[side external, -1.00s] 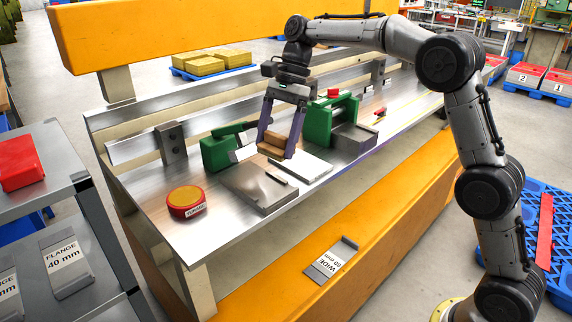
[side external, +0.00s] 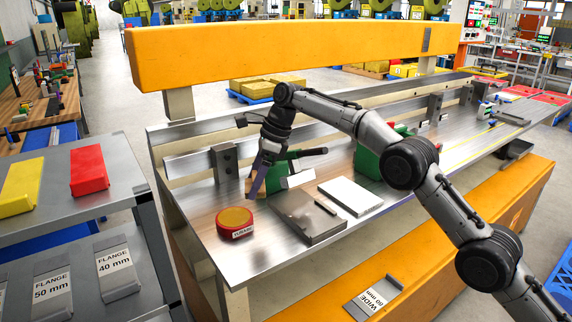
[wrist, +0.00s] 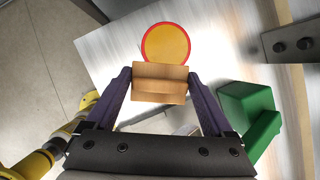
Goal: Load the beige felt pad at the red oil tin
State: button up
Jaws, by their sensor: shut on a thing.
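My gripper (side external: 257,188) is shut on a tan block-like piece, the beige felt pad (wrist: 160,83), which spans between my two purple fingers in the wrist view. In the side view the pad (side external: 251,187) is partly hidden by a finger. The red oil tin (side external: 235,222), round with a yellow-orange top and a white label, stands on the metal bench just left of and nearer than my gripper. In the wrist view the tin (wrist: 166,43) lies just beyond the pad, whose edge overlaps its rim in the picture. I cannot tell whether they touch.
A green tool (side external: 279,175) with a dark handle stands close right of my gripper; it also shows in the wrist view (wrist: 248,118). A grey plate (side external: 307,219) and a white-topped plate (side external: 350,196) lie further right. A metal rail (side external: 200,161) runs behind.

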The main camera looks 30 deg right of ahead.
aim_at(231, 216)
jog(key=w+a+f+m, duration=0.2)
jog(key=w+a+f+m+t+h, duration=0.1)
jog(key=a+f+m, duration=0.1)
jog(key=shift+w+a+f, duration=0.1)
jog(key=shift+w+a, duration=0.2)
jog(key=shift+w, duration=0.1)
jog(key=shift+a+f, duration=0.1)
jog(key=shift+f, duration=1.4)
jog(key=shift+f, duration=0.8)
dwell(0.6)
jog(key=shift+s, duration=0.15)
